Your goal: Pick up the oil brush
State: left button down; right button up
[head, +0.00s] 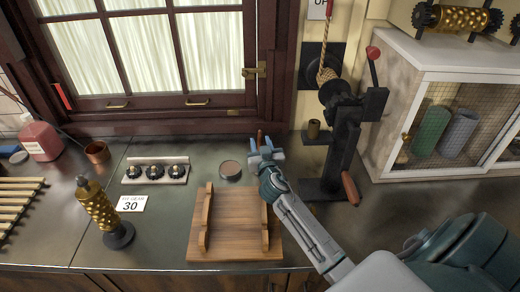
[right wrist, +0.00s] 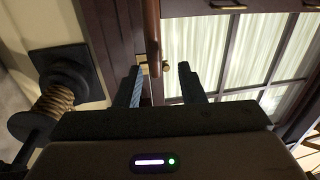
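I cannot clearly make out the oil brush. My right gripper (head: 265,150) is above the back of the counter, behind the wooden stand, far from that pot. In the right wrist view its two fingers (right wrist: 162,88) are apart. A narrow brown upright piece shows between or beyond them; I cannot tell what it is or how near. My left gripper is out of view.
A gold roller (head: 100,208) stands at the left near a dial panel (head: 156,172). A round tin (head: 230,170) sits behind the wooden stand (head: 240,222). A black press (head: 345,135) and a white cabinet (head: 440,75) stand right. The window (head: 150,50) is behind.

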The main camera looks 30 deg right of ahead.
aim_at(260, 137)
jog(key=p+x, duration=0.1)
jog(key=x, duration=0.1)
jog(key=p+x, duration=0.1)
jog(key=x, duration=0.1)
jog(key=shift+d+r, duration=0.15)
jog(key=shift+d, duration=0.15)
jog(key=shift+w+d, duration=0.1)
jog(key=shift+w, duration=0.15)
grip_shut()
